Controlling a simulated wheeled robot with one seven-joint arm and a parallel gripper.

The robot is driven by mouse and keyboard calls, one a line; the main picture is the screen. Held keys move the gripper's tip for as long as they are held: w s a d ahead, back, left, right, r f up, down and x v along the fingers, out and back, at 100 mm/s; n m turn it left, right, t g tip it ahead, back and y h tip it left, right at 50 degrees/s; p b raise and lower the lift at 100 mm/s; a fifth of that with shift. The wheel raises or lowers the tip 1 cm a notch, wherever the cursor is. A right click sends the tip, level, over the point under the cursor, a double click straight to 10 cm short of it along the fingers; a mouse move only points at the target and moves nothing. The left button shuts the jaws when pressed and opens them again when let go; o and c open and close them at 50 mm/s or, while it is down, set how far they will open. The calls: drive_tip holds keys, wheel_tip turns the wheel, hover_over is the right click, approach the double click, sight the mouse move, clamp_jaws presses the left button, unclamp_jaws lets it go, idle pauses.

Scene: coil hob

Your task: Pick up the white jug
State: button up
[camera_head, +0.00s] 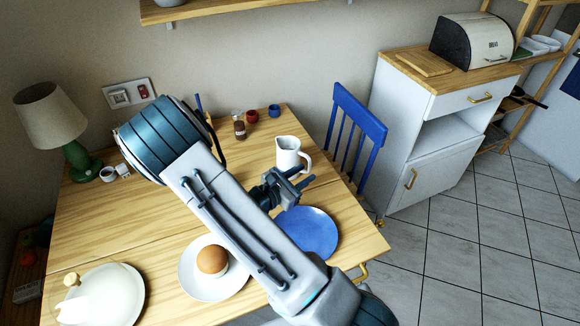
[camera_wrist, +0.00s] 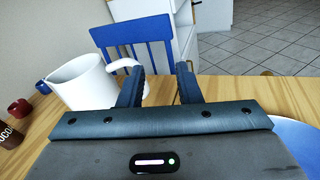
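The white jug (camera_head: 287,155) stands upright near the far right part of the wooden table, with its handle on the right side. In the wrist view the jug (camera_wrist: 82,84) is left of my gripper (camera_wrist: 160,70), and its handle passes partly behind the left finger. My gripper (camera_head: 304,176) is open, with a clear gap between the fingers and nothing held. It is just in front of the jug, above the table near the blue plate. I cannot tell whether a finger touches the handle.
A blue plate (camera_head: 309,236) lies right of my forearm. A brown jar (camera_head: 239,128), red cup (camera_head: 252,116) and blue cup (camera_head: 274,110) stand behind. A blue chair (camera_head: 353,128) is beyond the table's right edge.

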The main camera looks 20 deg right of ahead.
sight(309, 166)
drive_tip(key=f+n+t, duration=0.1)
drive_tip(key=w+a+f+n+t, duration=0.1)
drive_tip(key=w+f+n+t, duration=0.1)
drive_tip(key=shift+w+a+f+n+b, duration=0.2)
drive_tip(key=shift+w+a+n+b, duration=0.1)
drive_tip(key=shift+n, duration=0.1)
drive_tip(key=shift+t+y, duration=0.3)
drive_tip(key=x, duration=0.3)
drive_tip(key=p+x, duration=0.1)
drive_tip(key=x, duration=0.3)
drive_tip(key=shift+s+d+f, duration=0.1)
drive_tip(key=shift+s+d, duration=0.1)
drive_tip(key=shift+d, duration=0.3)
clamp_jaws()
